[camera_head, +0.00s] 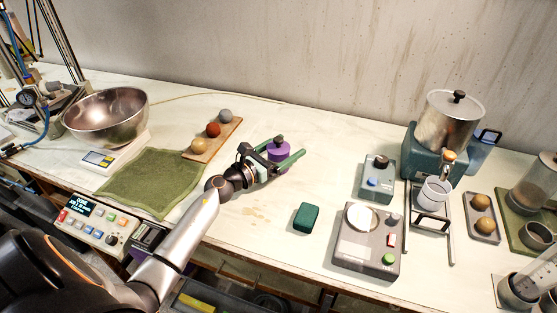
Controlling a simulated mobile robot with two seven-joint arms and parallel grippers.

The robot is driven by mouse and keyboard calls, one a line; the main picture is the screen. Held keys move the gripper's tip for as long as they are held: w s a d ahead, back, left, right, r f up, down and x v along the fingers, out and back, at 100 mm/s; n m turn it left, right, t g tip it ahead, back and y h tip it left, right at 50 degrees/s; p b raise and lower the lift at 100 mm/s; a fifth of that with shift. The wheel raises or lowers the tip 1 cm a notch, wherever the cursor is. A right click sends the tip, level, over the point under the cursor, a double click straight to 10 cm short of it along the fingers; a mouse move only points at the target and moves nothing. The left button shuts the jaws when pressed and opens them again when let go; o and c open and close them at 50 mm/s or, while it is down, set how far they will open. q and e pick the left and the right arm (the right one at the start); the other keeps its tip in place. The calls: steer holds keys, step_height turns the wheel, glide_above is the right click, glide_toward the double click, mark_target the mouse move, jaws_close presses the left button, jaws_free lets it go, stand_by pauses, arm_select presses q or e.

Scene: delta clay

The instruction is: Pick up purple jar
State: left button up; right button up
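The purple jar (279,153) stands upright on the pale worktop, right of the wooden board, with a dark purple knobbed lid. My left gripper (276,154) has come in from the lower left, with its fingers on either side of the jar. One green finger runs along the jar's near right side and hides part of its lower body. The other finger is at its far left side. I cannot tell whether the fingers touch the jar or leave a small gap. My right gripper is not in view.
A wooden board (201,154) with three balls and a green cloth (150,181) lie left of the jar. A dark green block (306,217) lies in front. A grey device (350,257) and a steel pot (449,120) stand to the right. The worktop behind the jar is clear.

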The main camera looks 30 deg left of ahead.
arm_select(q)
steer(key=c, duration=1.3)
jaws_close()
steer(key=shift+r, duration=0.15)
